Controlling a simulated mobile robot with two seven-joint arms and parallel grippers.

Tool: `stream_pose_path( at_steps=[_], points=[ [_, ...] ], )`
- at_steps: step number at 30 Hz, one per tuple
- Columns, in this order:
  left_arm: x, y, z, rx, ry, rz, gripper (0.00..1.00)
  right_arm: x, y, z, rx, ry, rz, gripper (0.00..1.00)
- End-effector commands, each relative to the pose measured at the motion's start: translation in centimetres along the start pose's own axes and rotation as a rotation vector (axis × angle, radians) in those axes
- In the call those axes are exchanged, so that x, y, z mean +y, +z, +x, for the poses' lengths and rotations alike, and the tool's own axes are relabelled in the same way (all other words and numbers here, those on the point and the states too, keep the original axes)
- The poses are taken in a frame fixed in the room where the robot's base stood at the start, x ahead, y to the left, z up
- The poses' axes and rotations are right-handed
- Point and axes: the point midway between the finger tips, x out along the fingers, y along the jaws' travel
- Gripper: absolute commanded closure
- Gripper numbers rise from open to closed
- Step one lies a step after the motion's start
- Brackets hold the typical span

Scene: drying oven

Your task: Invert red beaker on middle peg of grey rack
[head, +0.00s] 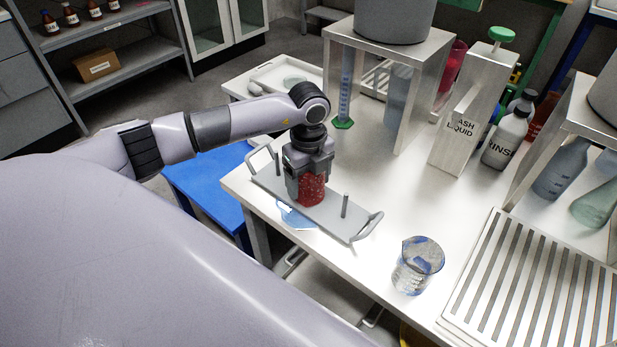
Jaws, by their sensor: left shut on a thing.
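The grey rack (327,223) lies on the white table with a handle at each end. One bare peg (345,205) stands toward its right end, and another bare peg (277,163) toward its left end. My left gripper (308,190) points down over the middle of the rack, shut on the red beaker (312,188). The beaker is upside down or upright; I cannot tell which, as the gripper covers its upper part. It is at the middle of the rack, and the middle peg is hidden. I cannot tell whether the beaker touches the rack. My right gripper is not in view.
A clear glass beaker (417,265) stands near the table's front edge. A slatted metal tray (530,285) lies at the right. A wash-liquid container (471,110), a rinse bottle (505,138) and a metal stand (408,55) are behind. The table between the rack and these is clear.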

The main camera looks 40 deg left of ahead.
Motion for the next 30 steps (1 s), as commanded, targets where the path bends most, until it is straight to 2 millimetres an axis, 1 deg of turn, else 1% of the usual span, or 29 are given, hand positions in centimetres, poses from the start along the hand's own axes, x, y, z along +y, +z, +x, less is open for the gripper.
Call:
stream_pose_path(
  at_steps=[11, 24, 25, 27, 30],
  points=[
    [-0.01, -0.01, 0.04, 0.0, 0.0, 0.0, 0.59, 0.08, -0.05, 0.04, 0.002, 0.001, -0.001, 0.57],
    [-0.01, -0.01, 0.67, 0.0, 0.0, 0.0, 0.59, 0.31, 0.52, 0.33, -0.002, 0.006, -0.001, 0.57],
    [-0.02, 0.0, 0.63, 0.0, 0.0, 0.0, 0.18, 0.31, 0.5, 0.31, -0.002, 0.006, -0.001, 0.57],
    [-0.01, -0.01, 0.61, 0.0, 0.0, 0.0, 0.0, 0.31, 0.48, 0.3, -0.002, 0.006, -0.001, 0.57],
    [-0.01, -0.01, 0.61, 0.0, 0.0, 0.0, 0.0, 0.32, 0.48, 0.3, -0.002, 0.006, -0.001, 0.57]
  ],
)
